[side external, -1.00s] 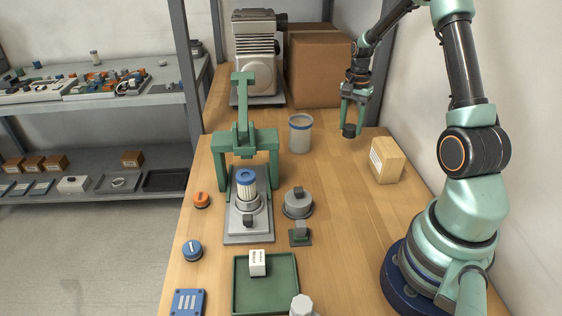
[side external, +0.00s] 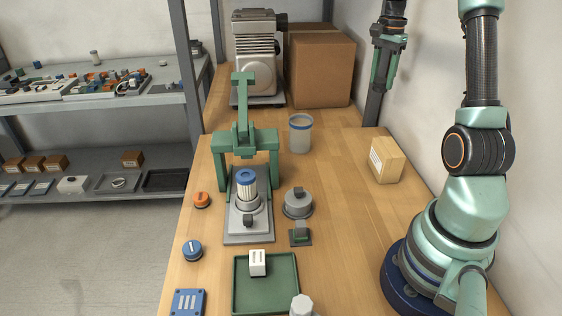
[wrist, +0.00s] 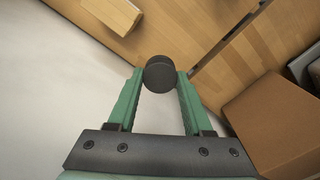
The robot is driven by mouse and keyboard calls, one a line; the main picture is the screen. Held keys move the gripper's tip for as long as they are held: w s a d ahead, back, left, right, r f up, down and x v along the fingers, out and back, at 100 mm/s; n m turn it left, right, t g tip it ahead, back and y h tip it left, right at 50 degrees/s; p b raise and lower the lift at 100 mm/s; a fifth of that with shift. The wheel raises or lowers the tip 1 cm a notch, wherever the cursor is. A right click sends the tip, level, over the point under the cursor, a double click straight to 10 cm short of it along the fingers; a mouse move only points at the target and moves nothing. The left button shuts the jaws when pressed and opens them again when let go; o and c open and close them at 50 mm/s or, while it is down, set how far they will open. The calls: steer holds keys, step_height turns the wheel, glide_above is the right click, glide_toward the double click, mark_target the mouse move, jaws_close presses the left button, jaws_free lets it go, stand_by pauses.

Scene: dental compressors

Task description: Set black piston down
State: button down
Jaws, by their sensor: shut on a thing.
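The black piston (wrist: 160,73) is a short dark cylinder, held between the green fingertips of my gripper (wrist: 160,82) in the wrist view. The fingers are shut on its sides. In the side view my gripper (side external: 384,65) is high up near the right wall, to the right of the large cardboard box and above the table's right edge. I cannot clearly pick out the piston in the side view.
A grey cup (side external: 300,135), a green press (side external: 247,142) and a green tray (side external: 265,310) are further left. A cardboard box (side external: 321,68) stands at the back. Bare wood lies between cup and block.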

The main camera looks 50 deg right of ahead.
step_height(320, 180, down, 20)
steer(key=shift+s+d+r, duration=0.1)
steer(key=shift+r, duration=0.1)
steer(key=shift+f, duration=0.15)
stand_by(0.4)
steer(key=shift+c, duration=1.6)
jaws_free()
